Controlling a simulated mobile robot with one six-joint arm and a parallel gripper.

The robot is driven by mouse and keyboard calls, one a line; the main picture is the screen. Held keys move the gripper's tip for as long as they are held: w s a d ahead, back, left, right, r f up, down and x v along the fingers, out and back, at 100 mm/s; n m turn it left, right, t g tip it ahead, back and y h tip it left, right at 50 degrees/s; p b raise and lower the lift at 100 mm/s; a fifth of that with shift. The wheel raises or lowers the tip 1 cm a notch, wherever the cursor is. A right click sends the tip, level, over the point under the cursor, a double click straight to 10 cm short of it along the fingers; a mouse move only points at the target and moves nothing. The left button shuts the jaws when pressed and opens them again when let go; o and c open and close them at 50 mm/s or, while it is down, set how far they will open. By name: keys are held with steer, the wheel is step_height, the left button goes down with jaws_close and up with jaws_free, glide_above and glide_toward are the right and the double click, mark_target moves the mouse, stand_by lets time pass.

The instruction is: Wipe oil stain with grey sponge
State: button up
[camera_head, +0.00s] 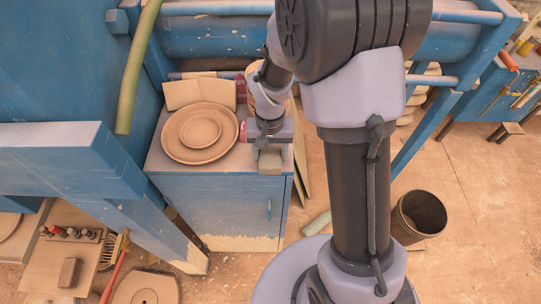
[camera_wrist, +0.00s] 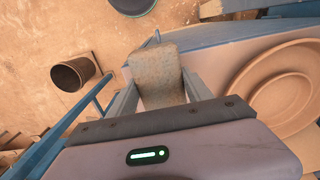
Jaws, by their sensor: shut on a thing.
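My gripper (camera_head: 270,152) is at the right end of the blue cabinet's top (camera_head: 158,150). In the wrist view my gripper (camera_wrist: 160,92) has its two fingers on either side of a worn grey-beige block, the grey sponge (camera_wrist: 157,70), and is shut on it. The sponge also shows in the head view (camera_head: 271,163), below the gripper near the cabinet's front right edge. I cannot tell whether it touches the top. I cannot make out an oil stain in either view.
Stacked tan plates (camera_head: 200,135) sit on the cabinet top, close left of my gripper. Tan boards (camera_head: 199,93) lean behind them. A round bin (camera_head: 419,216) stands on the floor at right. A green hose (camera_head: 138,70) hangs at left. A blue frame surrounds the cabinet.

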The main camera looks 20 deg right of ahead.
steer(key=shift+w+r+p, duration=0.2)
steer(key=shift+r+p, duration=0.35)
steer(key=shift+r, duration=0.35)
steer(key=shift+s+r+p, duration=0.15)
steer(key=shift+r+p, duration=0.4)
steer(key=shift+r, duration=0.3)
steer(key=shift+r+p, duration=0.65)
steer(key=shift+r, duration=0.25)
